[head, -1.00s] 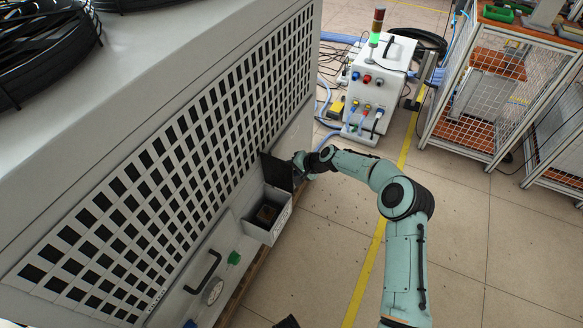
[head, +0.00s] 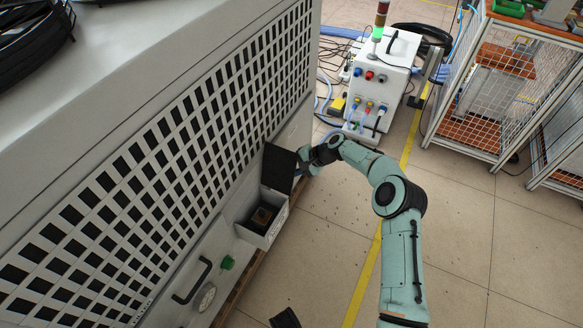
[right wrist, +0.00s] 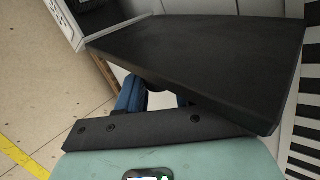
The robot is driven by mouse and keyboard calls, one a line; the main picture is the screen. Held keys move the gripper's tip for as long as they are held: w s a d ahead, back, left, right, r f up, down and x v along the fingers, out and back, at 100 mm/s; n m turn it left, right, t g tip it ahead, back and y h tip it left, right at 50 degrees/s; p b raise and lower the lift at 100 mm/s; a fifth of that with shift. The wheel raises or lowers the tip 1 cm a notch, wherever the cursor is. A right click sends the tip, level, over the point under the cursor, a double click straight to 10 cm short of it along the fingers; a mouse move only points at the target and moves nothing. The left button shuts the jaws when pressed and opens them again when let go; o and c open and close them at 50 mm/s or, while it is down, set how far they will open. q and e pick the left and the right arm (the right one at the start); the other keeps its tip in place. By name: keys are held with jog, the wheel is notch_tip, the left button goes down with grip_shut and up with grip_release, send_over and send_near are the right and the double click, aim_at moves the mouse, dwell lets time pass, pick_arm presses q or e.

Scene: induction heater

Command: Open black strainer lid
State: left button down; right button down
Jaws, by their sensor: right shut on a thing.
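The black strainer lid (head: 279,167) stands raised at the far end of a small grey box (head: 268,235) on the side of the large grey machine. The box is open at the top, and a brown and black part (head: 263,216) shows inside. My right gripper (head: 304,161) is at the lid's right edge and shut on it. In the right wrist view, the lid (right wrist: 205,55) fills the upper middle. It hides most of the blue fingers (right wrist: 150,97) and the exact grip.
The grey machine (head: 150,130) with its grille fills the left. A black handle (head: 192,281), green knob (head: 228,262) and gauge (head: 204,297) are nearer than the box. A white unit (head: 380,80) and mesh cart (head: 490,90) stand behind.

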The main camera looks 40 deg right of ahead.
jog(key=shift+a, duration=0.1)
jog(key=c, duration=0.9)
grip_release()
pick_arm(q)
jog(key=shift+g+h, duration=0.3)
jog(key=shift+g, duration=0.4)
jog(key=s+r+p, duration=0.1)
jog(key=s+d+r, duration=0.1)
jog(key=s, duration=0.1)
jog(key=s+d+r+p, duration=0.1)
jog(key=shift+s+d+r+p, duration=0.1)
jog(key=shift+s+p, duration=0.05)
jog(key=shift+p, duration=0.2)
pick_arm(e)
jog(key=v, duration=1.3)
jog(key=shift+r, duration=0.2)
jog(key=shift+s, duration=0.1)
